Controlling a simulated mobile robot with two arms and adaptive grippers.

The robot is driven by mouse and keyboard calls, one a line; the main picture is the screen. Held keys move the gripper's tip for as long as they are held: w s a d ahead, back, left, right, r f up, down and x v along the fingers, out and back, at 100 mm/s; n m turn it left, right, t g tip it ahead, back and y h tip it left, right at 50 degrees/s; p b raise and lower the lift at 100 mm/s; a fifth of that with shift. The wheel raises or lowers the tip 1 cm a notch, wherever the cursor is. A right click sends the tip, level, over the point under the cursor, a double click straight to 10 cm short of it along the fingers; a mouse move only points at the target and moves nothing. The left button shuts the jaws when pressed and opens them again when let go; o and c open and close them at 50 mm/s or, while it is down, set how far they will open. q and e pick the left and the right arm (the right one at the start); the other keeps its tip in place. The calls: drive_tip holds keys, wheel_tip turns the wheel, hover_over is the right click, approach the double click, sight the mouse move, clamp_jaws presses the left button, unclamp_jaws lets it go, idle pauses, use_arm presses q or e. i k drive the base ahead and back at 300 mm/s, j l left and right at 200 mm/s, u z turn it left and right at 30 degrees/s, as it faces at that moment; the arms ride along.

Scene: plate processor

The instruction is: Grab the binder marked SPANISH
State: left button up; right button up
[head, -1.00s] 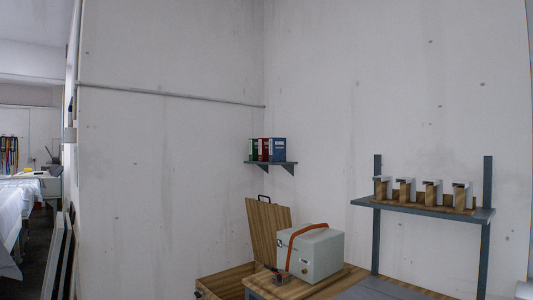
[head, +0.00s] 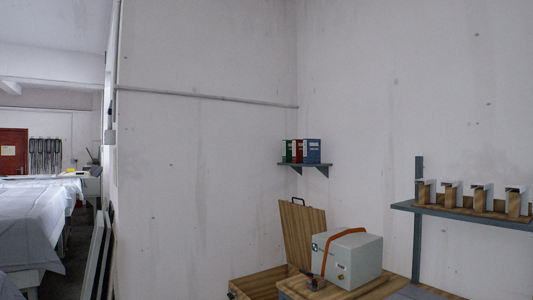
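Three binders stand upright side by side on a small wall shelf (head: 318,164) in the corner, in the head view. From left to right they are a green binder (head: 287,151), a red binder (head: 297,151) and a blue binder (head: 312,151). Their spine labels are too small to read, so I cannot tell which is marked SPANISH. Neither of my grippers shows in the head view.
Below the shelf, a grey box machine (head: 356,258) with an orange-brown strap stands on a wooden bench, beside an open wooden box lid (head: 298,232). A bracketed shelf (head: 462,217) is at the right. Cloth-covered tables (head: 35,225) stand at the left.

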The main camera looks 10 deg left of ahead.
sight(298, 144)
drive_tip(key=i+j+u, duration=0.2)
drive_tip(key=i+u, duration=0.15)
drive_tip(key=i, duration=0.15)
drive_tip(key=i+u, duration=0.4)
drive_tip(key=i+j, duration=0.05)
drive_tip(key=i, duration=0.05)
